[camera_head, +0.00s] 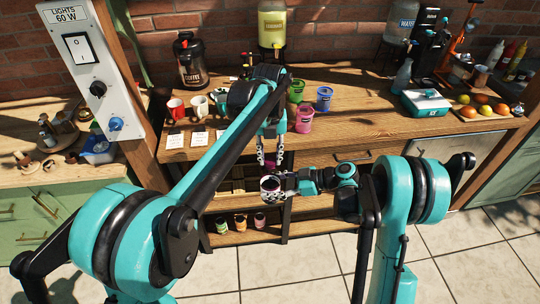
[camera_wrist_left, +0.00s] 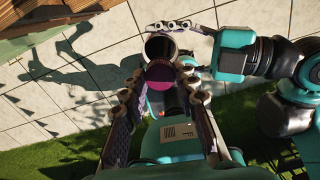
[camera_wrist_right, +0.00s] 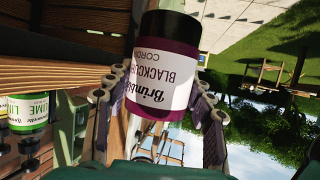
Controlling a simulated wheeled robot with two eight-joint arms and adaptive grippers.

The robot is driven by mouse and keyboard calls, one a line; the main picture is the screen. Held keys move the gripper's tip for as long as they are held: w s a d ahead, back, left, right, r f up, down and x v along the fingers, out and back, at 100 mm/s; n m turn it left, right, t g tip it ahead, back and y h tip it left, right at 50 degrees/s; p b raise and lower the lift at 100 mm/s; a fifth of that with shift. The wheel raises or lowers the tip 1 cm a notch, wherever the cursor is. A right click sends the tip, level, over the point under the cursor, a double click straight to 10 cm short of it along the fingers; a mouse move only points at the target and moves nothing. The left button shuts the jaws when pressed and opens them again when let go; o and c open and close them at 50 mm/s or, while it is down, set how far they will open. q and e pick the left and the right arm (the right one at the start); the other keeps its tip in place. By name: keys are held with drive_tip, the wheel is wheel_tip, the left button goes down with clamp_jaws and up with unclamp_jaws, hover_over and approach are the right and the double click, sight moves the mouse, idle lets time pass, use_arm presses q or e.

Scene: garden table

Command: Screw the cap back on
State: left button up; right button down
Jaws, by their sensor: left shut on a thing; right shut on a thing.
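My right gripper (camera_wrist_right: 160,95) is shut on a blackcurrant cordial jar (camera_wrist_right: 170,75), which has a white label, purple bands and a dark end. The jar also shows in the head view (camera_head: 271,186), in front of the table. My left gripper (camera_head: 270,158) points down from above the jar. In the left wrist view a purple disc (camera_wrist_left: 158,75), which looks like the cap, lies between my left fingertips, and that gripper is shut on it. The jar's dark round end (camera_wrist_left: 160,46) shows right beside the disc. I cannot tell whether they touch.
Pink (camera_head: 304,118) and blue (camera_head: 324,98) tubs and mugs (camera_head: 198,106) stand on the wooden table behind. A lower shelf holds several small jars (camera_head: 240,222). A lime jar (camera_wrist_right: 28,110) shows at the left of the right wrist view. The tiled floor in front is clear.

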use_arm(q)
drive_tip(key=o, duration=0.7)
drive_tip(key=shift+r, duration=2.25)
drive_tip(key=shift+c, duration=0.6)
